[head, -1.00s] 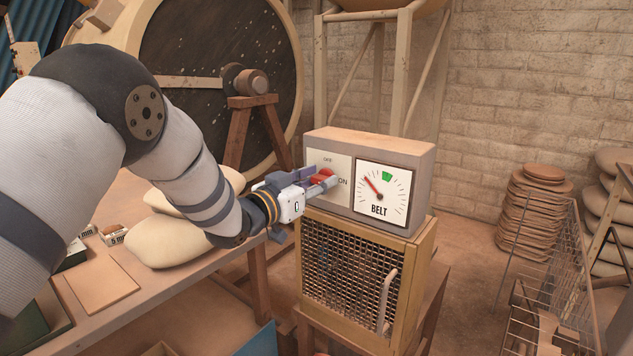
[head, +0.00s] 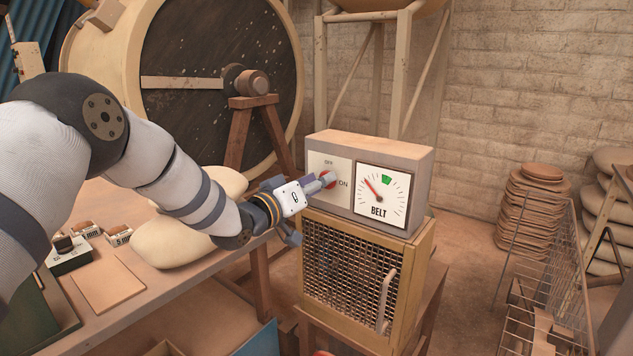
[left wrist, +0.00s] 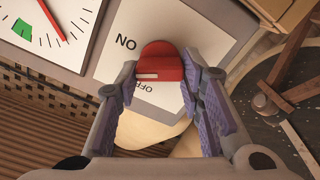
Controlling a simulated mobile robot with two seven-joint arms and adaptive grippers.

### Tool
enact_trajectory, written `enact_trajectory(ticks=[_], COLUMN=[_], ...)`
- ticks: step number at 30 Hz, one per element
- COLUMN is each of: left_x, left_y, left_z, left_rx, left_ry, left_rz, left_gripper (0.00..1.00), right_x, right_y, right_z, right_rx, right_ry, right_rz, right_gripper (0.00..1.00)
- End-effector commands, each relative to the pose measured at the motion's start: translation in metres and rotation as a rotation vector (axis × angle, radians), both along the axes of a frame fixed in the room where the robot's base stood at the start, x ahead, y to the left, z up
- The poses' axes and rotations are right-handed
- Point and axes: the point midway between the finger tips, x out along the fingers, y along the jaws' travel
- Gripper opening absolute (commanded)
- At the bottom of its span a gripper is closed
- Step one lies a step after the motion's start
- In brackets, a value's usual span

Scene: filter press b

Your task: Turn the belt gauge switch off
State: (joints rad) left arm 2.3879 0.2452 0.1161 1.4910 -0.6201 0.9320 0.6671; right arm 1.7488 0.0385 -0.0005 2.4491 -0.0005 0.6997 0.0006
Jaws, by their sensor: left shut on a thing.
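The belt gauge switch is a red knob (head: 327,180) on a white plate with OFF above it and ON to its right in the head view. In the left wrist view the red knob (left wrist: 160,66) sits between my finger pads. My right gripper is not in view.
The grey gauge box (head: 372,146) stands on a mesh-fronted cabinet (head: 345,262). A workbench (head: 160,298) with pale sacks is at left, below my left arm. A wire rack (head: 545,290) and stacked discs (head: 535,205) are at right.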

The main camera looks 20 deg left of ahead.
Motion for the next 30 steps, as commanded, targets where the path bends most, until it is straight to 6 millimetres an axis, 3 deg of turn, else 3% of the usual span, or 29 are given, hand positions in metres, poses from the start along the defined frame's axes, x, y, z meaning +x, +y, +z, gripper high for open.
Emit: enact_trajectory(ticks=[30], left_x=[0.001], left_y=[0.001], left_z=[-0.008], left_rx=[-0.846], left_ry=[0.313], left_rz=[0.000], left_gripper=[0.07], right_x=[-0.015], right_y=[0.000], right_z=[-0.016], right_rx=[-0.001], right_ry=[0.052], right_rz=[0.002], right_gripper=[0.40])
